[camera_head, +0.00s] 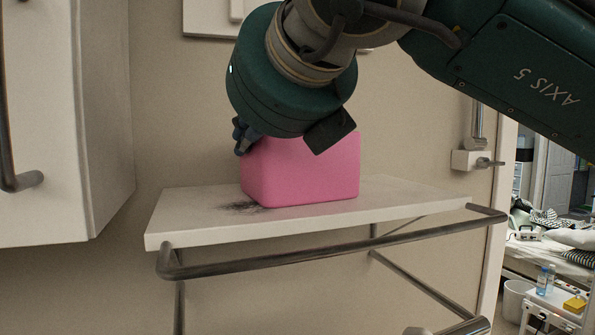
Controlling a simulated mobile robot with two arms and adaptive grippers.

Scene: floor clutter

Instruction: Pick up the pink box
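The pink box (305,172) sits upright on a white shelf (180,220) fixed against the wall. My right gripper (286,132) comes down from above, directly over the box, and hides its top. One small dark part of it shows at the box's upper left edge, and a black block overlaps the upper right. The fingers are mostly hidden, so I cannot tell whether they are open or shut, or whether they touch the box. My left gripper is not in view.
A metal rail (330,252) runs along the shelf's front. A white cabinet (60,120) with a dark handle stands at the left. Bare shelf shows on both sides of the box. A doorway at the right shows a bed (550,262) and a small white cart (555,303).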

